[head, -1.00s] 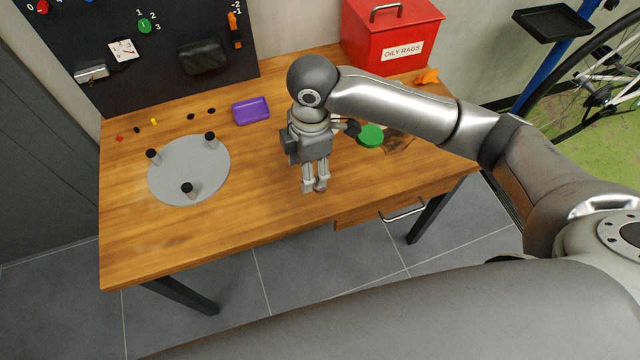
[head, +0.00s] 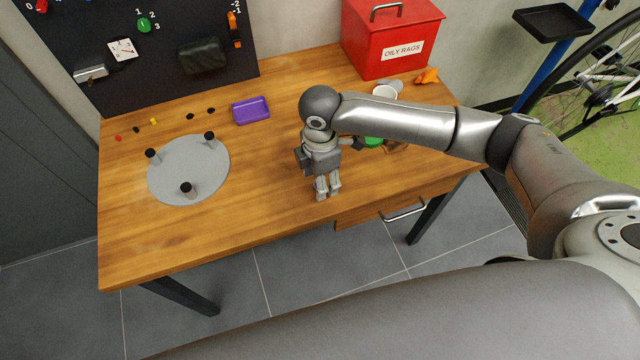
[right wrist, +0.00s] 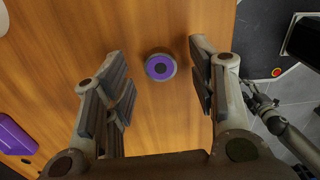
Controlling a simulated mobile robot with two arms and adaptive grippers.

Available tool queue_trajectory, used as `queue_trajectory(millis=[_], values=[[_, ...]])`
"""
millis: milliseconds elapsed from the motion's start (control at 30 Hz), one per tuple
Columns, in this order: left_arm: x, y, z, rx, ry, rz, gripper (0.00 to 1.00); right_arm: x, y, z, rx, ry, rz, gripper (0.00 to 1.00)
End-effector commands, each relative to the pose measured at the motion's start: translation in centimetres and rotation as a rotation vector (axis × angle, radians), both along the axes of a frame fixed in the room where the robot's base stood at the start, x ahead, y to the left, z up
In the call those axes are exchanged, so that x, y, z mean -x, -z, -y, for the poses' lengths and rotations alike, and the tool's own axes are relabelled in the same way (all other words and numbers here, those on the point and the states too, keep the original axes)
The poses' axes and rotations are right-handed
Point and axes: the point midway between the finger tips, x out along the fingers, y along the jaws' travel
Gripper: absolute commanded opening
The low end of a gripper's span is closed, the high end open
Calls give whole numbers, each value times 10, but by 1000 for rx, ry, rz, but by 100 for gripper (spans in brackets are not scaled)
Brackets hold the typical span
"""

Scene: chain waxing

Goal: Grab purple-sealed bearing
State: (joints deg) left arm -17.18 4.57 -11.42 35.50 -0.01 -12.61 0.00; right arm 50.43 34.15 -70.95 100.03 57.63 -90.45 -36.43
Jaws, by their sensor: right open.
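The purple-sealed bearing (right wrist: 161,66) is a small round metal ring with a purple face and dark centre. It lies flat on the wooden table in the right wrist view. My right gripper (right wrist: 159,76) is open, its fingers on either side of the bearing with clear gaps. In the head view my right gripper (head: 328,192) points down over the table near its front edge; the bearing cannot be made out there. What looks like my left gripper (right wrist: 258,100) shows small beyond the table edge in the right wrist view; its jaw state is unclear.
A purple tray (head: 251,110) and a grey disc (head: 170,180) with black-topped posts are to the left on the table (head: 240,220). A green round item (head: 374,141) and a white cup (head: 384,92) lie behind my right arm. A red oily-rags bin (head: 380,45) stands at the back.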

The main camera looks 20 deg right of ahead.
Motion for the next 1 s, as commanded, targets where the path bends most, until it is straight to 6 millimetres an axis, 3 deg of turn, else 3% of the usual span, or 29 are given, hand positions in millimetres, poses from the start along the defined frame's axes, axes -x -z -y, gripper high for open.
queue_trajectory(millis=[100, 367, 733, 1000], values=[[0, 1, 0, 0, 0, 0, 51, 1, 12, -1, -1, -1, -2, 52], [0, 1, 0, 0, 0, 0, 51, 1, 13, -1, -1, -2, 0, 51], [0, 1, 0, 0, 1, 0, 51, 1, 13, -1, -1, -2, 0, 3], [0, 1, 0, 0, 1, 1, 51, 0, 11, -1, -1, -2, 1, 3]])
